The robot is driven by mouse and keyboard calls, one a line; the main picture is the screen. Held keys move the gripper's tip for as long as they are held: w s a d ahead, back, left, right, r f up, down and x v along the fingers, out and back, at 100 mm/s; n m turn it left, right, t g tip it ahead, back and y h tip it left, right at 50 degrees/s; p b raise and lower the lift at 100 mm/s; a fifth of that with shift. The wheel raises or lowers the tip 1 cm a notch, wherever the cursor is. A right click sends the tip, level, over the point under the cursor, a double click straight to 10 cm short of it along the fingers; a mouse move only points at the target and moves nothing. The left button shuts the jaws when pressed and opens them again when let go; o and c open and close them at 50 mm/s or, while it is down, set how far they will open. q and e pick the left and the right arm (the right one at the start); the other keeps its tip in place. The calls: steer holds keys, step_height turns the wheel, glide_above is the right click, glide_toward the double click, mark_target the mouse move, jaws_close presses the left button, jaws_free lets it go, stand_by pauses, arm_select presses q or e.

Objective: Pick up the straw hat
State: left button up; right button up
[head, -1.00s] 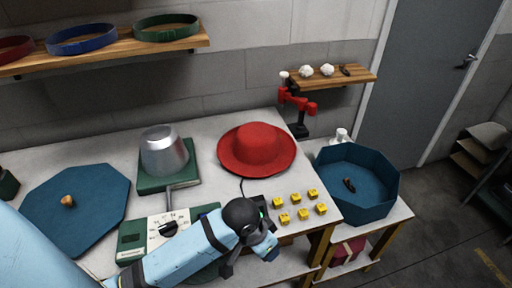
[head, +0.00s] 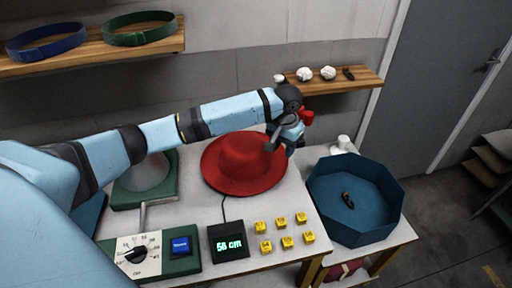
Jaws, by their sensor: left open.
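A red wide-brimmed hat (head: 243,165) lies on the white worktop, crown up; no straw-coloured hat shows. My left gripper (head: 281,146) is open and empty, at the upper right of the hat, with its fingers pointing down beside the right brim. It overlaps the edge of the brim in the picture, and I cannot tell whether it touches. My right gripper is not in view.
A blue octagonal tray (head: 388,212) stands at the right with a small dark object in it. Several yellow pieces (head: 283,243) lie in front of the hat, beside a display reading 56 cm (head: 229,243). The metal hat form (head: 143,176) is partly behind my arm. A wall shelf (head: 349,82) is behind.

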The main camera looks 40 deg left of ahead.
arm_select(q)
glide_above(280, 177)
steer(key=f, duration=0.7)
steer(key=shift+w+a+f, duration=0.1)
steer(key=shift+w+f, duration=0.15)
steer(key=shift+f, duration=0.55)
steer(key=f, duration=0.1)
steer(key=f+p, duration=0.1)
steer(key=f, duration=0.1)
steer(key=shift+s+f, duration=0.25)
steer(key=shift+s, duration=0.1)
steer(key=shift+f, duration=0.6)
jaws_close()
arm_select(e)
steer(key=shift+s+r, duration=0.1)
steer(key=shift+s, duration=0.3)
